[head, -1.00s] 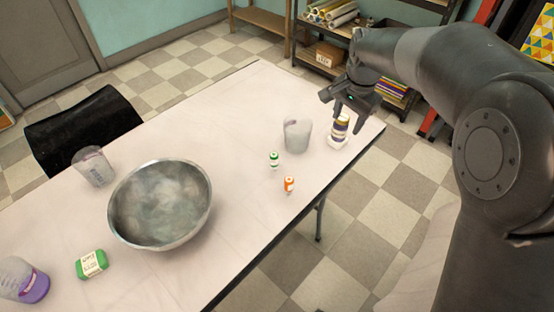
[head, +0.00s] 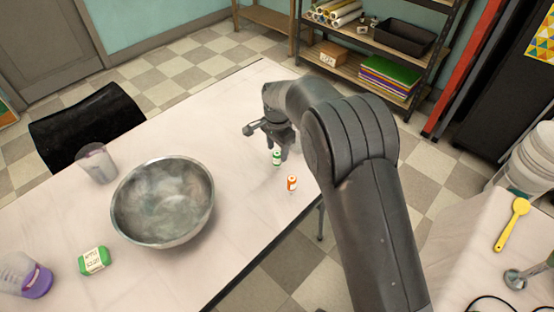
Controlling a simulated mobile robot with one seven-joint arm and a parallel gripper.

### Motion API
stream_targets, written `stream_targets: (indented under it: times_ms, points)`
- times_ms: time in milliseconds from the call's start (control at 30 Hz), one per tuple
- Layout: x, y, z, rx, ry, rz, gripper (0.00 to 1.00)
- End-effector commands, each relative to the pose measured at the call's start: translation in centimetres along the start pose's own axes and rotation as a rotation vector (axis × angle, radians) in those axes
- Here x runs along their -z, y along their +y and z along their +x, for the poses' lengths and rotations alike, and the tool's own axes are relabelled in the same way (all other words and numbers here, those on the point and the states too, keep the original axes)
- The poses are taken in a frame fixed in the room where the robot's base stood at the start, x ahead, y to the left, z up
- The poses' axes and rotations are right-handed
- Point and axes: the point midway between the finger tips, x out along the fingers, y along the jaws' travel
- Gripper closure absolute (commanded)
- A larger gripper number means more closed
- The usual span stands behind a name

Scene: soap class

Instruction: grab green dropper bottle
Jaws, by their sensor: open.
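The green dropper bottle (head: 277,158) is small and white with a green label and stands upright on the white table (head: 245,225). My gripper (head: 279,150) is open and right at the bottle, pointing down from above and behind it. The bottle shows in front of the fingers; I cannot tell whether it lies between them or whether they touch it. My arm hides the table's right end.
An orange-labelled dropper bottle (head: 292,183) stands close to the green one, nearer the table's front edge. A large metal bowl (head: 163,203) is to the left.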

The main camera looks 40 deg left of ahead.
Motion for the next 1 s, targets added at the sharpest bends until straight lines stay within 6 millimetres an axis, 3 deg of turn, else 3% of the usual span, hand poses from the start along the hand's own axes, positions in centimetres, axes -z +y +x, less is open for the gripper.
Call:
stream_targets:
  times_ms: [467,700,1000]
  points:
    - [-0.1,-0.1,5.5,0.000,0.000,0.000,0.49]
    - [-0.1,-0.1,5.8,0.002,0.001,0.000,0.49]
    - [-0.1,-0.1,5.8,0.002,0.001,0.000,0.72]
